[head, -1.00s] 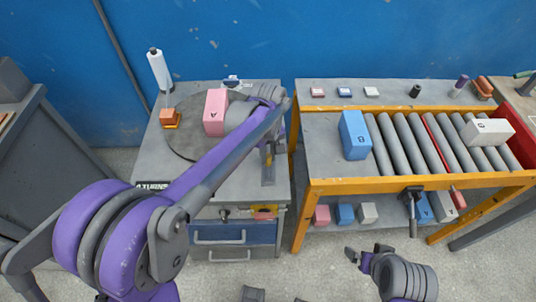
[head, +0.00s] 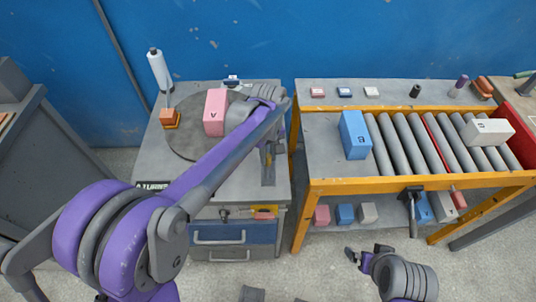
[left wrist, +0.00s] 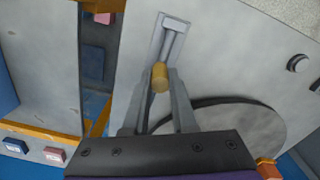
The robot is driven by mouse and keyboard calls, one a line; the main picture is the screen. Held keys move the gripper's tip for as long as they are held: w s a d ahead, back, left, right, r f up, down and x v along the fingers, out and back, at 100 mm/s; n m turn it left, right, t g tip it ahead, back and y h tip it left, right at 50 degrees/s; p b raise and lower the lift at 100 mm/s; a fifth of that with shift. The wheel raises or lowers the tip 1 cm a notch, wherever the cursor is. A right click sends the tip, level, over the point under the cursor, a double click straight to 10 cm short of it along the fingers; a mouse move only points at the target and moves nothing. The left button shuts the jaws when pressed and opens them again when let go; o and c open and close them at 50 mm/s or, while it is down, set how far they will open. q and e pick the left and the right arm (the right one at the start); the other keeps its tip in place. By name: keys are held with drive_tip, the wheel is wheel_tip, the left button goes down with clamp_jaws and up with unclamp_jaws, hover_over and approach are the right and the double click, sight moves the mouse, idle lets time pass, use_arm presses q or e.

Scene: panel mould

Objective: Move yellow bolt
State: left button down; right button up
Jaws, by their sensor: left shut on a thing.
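The yellow bolt (left wrist: 160,77) is between the two fingertips of my left gripper (left wrist: 158,84) in the left wrist view, and the gripper is shut on it. A grey slotted plate (left wrist: 172,38) lies on the tabletop just beyond the bolt; whether the bolt touches it I cannot tell. In the head view a small yellow part shows near the slotted plate (head: 268,174), with the gripper mostly behind my left arm. My right gripper (head: 367,251) is low at the front, its fingers apart and empty.
A round grey disc (head: 180,145) on the left table (head: 230,185) carries a pink block (head: 215,112). The roller bench (head: 400,183) with a blue block (head: 354,135) is to the right.

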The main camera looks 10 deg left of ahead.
sight(268, 176)
use_arm(q)
drive_tip(key=shift+s, duration=0.1)
idle(0.3)
drive_tip(key=s, duration=0.2)
drive_tip(key=s+d, duration=0.1)
drive_tip(key=s, duration=0.1)
drive_tip(key=shift+d, duration=0.15)
drive_tip(key=c, duration=0.7)
unclamp_jaws()
drive_tip(key=shift+s, duration=0.15)
wheel_tip(268, 176, up, 11)
drive_tip(key=shift+f+p, duration=0.1)
drive_tip(key=shift+p, duration=0.45)
